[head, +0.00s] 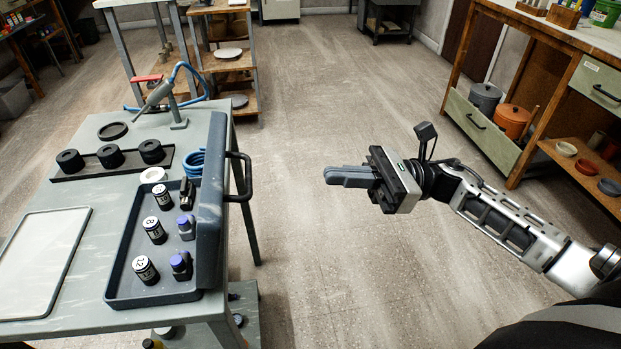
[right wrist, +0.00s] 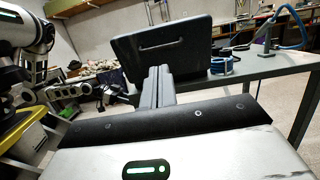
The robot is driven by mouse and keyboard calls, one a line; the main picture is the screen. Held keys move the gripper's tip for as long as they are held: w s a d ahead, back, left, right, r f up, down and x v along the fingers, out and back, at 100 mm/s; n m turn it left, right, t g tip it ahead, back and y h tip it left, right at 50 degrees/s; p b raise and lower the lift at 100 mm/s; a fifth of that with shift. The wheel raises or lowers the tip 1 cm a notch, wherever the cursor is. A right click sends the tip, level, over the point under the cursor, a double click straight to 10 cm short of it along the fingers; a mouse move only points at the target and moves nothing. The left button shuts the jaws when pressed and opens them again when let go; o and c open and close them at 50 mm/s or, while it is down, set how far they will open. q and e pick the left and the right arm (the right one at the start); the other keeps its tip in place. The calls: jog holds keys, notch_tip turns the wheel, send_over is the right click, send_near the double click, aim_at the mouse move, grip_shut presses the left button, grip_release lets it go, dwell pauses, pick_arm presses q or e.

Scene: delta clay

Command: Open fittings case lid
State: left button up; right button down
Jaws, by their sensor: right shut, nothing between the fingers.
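The fittings case (head: 118,290) is a dark tray on the grey table, holding labelled cylinders and purple-topped fittings. Its lid (head: 212,200) stands up along the tray's right side, so the case is open. A black handle (head: 247,180) sticks out from the lid's outer face. My right gripper (head: 335,176) is shut and empty, in the air to the right of the lid and apart from it. In the right wrist view, the shut fingers (right wrist: 158,82) point toward the upright lid (right wrist: 165,50), below its handle. My left gripper cannot be made out.
A pale tray (head: 45,255) lies left of the case. Behind the case are a dark strip with black rings (head: 110,157), blue coiled tubing (head: 190,163) and a stand (head: 178,115). A workbench (head: 545,70) stands at the right; the floor between is clear.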

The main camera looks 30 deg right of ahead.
jog(key=a+f+n+t+h+p, duration=0.2)
jog(key=n+h, duration=0.5)
jog(key=n, duration=0.9)
jog(key=s+a+f+n+t+h+p, duration=0.1)
jog(key=f+n+t+h, duration=0.6)
jog(key=n, duration=0.9)
notch_tip(320, 180, down, 2)
jog(key=a+h+p, duration=0.1)
jog(key=a, duration=0.1)
jog(key=shift+s+a+f+p, duration=0.25)
jog(key=shift+s+a+p, duration=0.05)
jog(key=shift+a+p, duration=0.1)
jog(key=c, duration=1.8)
grip_release()
jog(key=s+a+f+m+g+h+p, duration=0.1)
jog(key=s+a+f+m+g, duration=0.3)
jog(key=m, duration=0.4)
jog(key=s+a, duration=0.1)
jog(key=s, duration=0.1)
jog(key=shift+s+f+g, duration=0.3)
jog(key=shift+f, duration=0.05)
pick_arm(q)
jog(key=shift+a+r+g, duration=0.25)
jog(key=shift+r+g, duration=0.05)
jog(key=shift+r, duration=0.75)
pick_arm(e)
jog(key=shift+f, duration=0.1)
